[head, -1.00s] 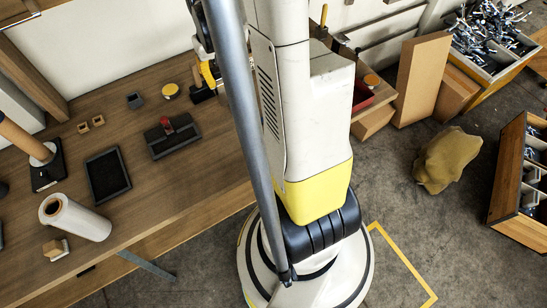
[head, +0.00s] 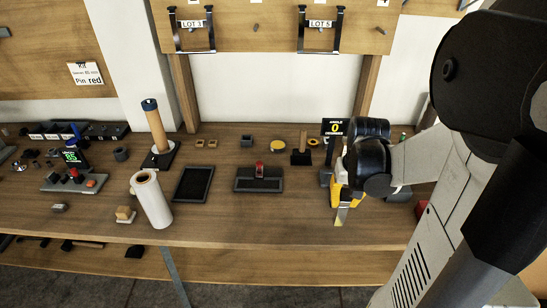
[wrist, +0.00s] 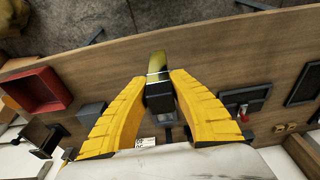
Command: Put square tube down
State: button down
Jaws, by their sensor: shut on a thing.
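My gripper (head: 345,197) is over the right part of the wooden bench, its yellow fingers pointing down. In the wrist view, the fingers (wrist: 160,80) are shut on the square tube (wrist: 158,65), a short brassy piece with a dark part between the fingertips. In the head view, the lower end of the tube (head: 341,215) sticks out below the fingers near the bench's front edge. I cannot tell whether it touches the bench. The upper part of the tube is hidden by the fingers.
The wooden bench (head: 280,215) has clear room along its front, left of my gripper. A dark tray with a red part (head: 259,178), a flat black tray (head: 193,183) and a white roll (head: 151,200) stand further left. A small display (head: 334,128) stands behind my gripper. A red bin (wrist: 37,90) shows in the wrist view.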

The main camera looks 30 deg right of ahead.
jog(key=w+f+b, duration=0.3)
jog(key=w+f, duration=0.3)
jog(key=f, duration=0.1)
jog(key=shift+d+f+b, duration=0.3)
jog(key=shift+d+b, duration=0.1)
jog(key=shift+f, duration=0.1)
jog(key=shift+f, duration=0.15)
jog(key=c, duration=1.3)
grip_release()
